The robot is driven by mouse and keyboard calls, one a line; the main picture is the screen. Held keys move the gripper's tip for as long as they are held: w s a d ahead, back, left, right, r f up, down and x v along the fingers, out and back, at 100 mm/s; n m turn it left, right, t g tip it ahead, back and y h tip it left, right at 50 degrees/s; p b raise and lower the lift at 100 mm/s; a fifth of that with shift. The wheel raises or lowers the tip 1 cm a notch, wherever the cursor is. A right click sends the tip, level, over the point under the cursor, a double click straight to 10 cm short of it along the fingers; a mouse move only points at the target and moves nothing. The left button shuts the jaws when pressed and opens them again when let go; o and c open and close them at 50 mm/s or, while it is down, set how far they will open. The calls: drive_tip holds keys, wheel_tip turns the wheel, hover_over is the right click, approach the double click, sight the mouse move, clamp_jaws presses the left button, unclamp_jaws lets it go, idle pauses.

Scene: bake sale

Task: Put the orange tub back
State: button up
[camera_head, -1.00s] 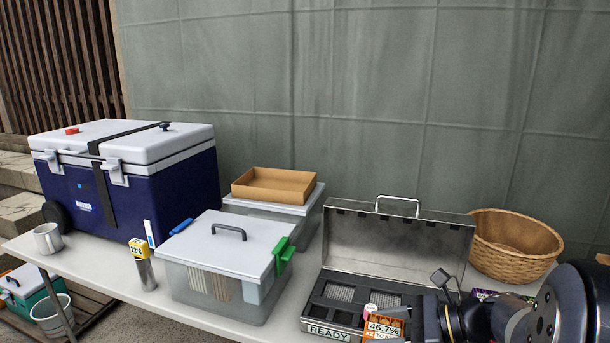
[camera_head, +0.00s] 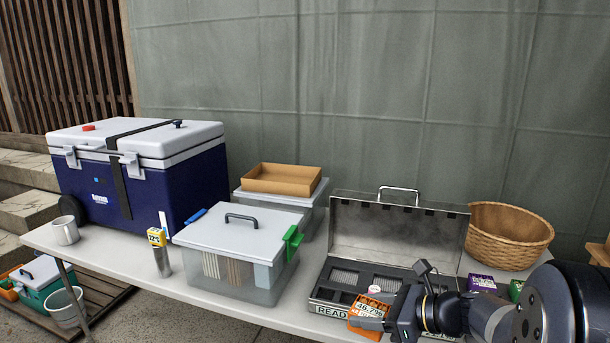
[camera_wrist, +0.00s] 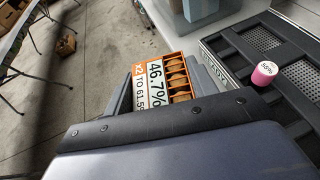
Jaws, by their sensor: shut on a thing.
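The orange tub (camera_head: 366,309), a small open orange box with a white label reading 46.7% and brown contents in a row, is at the front edge of the open metal case (camera_head: 400,198). It looks tilted and covers part of the READY label. My gripper (camera_head: 385,318) is shut on it. In the wrist view, the orange tub (camera_wrist: 165,82) sits between the grey fingers of my gripper (camera_wrist: 168,92), its label facing up. Bare floor shows beyond it, with the case (camera_wrist: 222,80) at its right. The tub's underside is hidden.
A pink cylinder (camera_wrist: 264,73) with a white top stands in the case. A purple tub (camera_head: 482,283) and a green tub (camera_head: 516,290) are right of the case, near a wicker basket (camera_head: 507,235). A clear lidded bin (camera_head: 240,262) and blue cooler (camera_head: 160,190) stand left.

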drive_tip(key=w+f+m+t+h, duration=0.2)
drive_tip(key=w, duration=0.1)
drive_tip(key=w+f+m+t+h, duration=0.1)
drive_tip(key=w+m, duration=0.1)
drive_tip(key=shift+d+t, duration=0.1)
drive_tip(key=shift+t, duration=0.2)
wheel_tip(320, 180, up, 13)
drive_tip(key=m+t+h+p, duration=0.2)
drive_tip(key=m+h+p, duration=0.2)
drive_tip(key=p, duration=1.6)
hover_over(365, 303)
drive_tip(key=w+d, duration=0.3)
drive_tip(key=w, duration=0.1)
drive_tip(key=shift+w, duration=0.15)
drive_tip(key=shift+d, duration=0.1)
